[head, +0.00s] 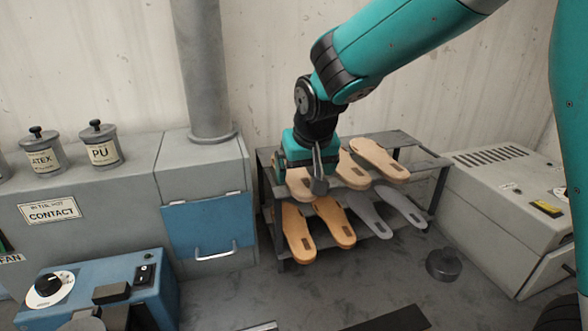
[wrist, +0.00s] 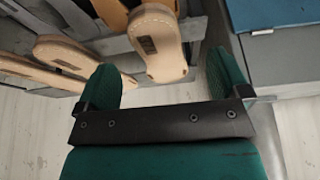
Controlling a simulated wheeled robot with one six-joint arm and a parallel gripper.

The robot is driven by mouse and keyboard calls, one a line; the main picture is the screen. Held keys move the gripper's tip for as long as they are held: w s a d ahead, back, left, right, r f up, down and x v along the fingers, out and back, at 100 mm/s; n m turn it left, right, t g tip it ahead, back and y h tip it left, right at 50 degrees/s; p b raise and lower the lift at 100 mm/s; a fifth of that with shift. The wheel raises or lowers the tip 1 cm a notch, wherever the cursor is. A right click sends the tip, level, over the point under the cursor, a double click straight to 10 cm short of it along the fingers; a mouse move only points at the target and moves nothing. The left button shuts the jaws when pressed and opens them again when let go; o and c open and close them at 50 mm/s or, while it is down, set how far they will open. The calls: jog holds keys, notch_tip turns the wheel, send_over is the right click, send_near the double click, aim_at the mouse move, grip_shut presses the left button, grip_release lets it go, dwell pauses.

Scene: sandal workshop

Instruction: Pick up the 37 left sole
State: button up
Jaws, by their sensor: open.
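Pale tan soles lie on the upper shelf of a dark metal rack in the head view; the size marks are too small to read, so I cannot tell which is the 37 left sole. My gripper (head: 318,184) is over the leftmost upper sole (head: 298,181) and partly hides it. In the wrist view my gripper (wrist: 165,76) is open, with the heel end of a tan sole (wrist: 163,62) showing between its two green fingers. That sole carries a small dark label. I cannot tell whether the fingers touch it.
Other upper soles (head: 378,160) lie to the right. The lower shelf holds brown soles (head: 295,233) and grey soles (head: 403,204). A blue-fronted cabinet (head: 208,228) stands close to the rack's left, and a grey machine (head: 508,205) to its right. The wall is behind.

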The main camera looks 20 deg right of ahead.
aim_at(303, 184)
jog(key=x, duration=0.1)
jog(key=p+x, duration=0.1)
jog(key=x, duration=0.1)
jog(key=p+x, duration=0.1)
jog(key=x, duration=0.1)
jog(key=shift+d, duration=0.25)
jog(key=shift+r, duration=0.1)
jog(key=c, duration=1)
